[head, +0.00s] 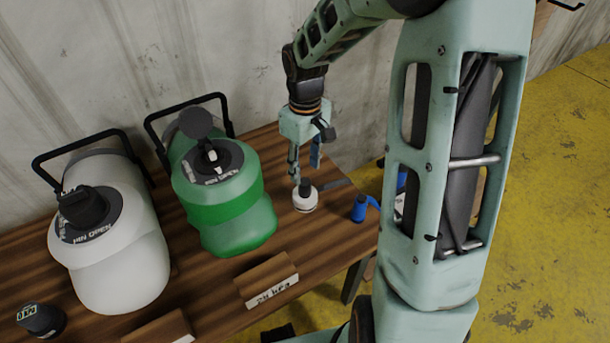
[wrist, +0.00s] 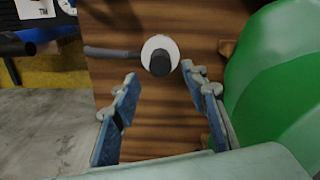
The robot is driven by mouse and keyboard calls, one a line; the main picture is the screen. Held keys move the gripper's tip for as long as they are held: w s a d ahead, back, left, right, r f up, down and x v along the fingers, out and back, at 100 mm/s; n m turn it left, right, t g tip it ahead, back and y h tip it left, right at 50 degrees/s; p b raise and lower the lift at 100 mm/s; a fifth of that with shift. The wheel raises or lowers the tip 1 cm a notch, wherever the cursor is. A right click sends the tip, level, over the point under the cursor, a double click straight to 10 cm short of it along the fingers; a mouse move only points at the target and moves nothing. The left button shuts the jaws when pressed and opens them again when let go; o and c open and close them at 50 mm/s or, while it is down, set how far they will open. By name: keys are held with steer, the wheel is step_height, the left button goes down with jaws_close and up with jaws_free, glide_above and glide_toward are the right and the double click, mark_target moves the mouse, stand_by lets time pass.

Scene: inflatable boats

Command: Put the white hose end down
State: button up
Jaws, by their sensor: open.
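The white hose end (head: 305,201) stands on the wooden table (head: 335,240), right of the green container. It has a round white base, a dark upright stub and a dark arm pointing right in the head view. In the wrist view the white hose end (wrist: 148,48) lies just beyond the fingertips, its dark stub facing the camera. My gripper (head: 304,166) is above it, fingers pointing down. In the wrist view my gripper (wrist: 160,76) has its blue-padded fingers spread apart with nothing held between them.
A green container (head: 230,210) with a black handle stands close left of my gripper, a white container (head: 115,265) further left. A blue hose end (head: 358,209) lies near the table's right edge. A labelled wooden block (head: 268,282) is at the front. The wall (head: 90,60) is behind.

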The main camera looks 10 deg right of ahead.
step_height(320, 180, up, 5)
steer(key=shift+f+p, duration=0.2)
steer(key=shift+p, duration=0.15)
steer(key=shift+s, duration=0.1)
stand_by(0.6)
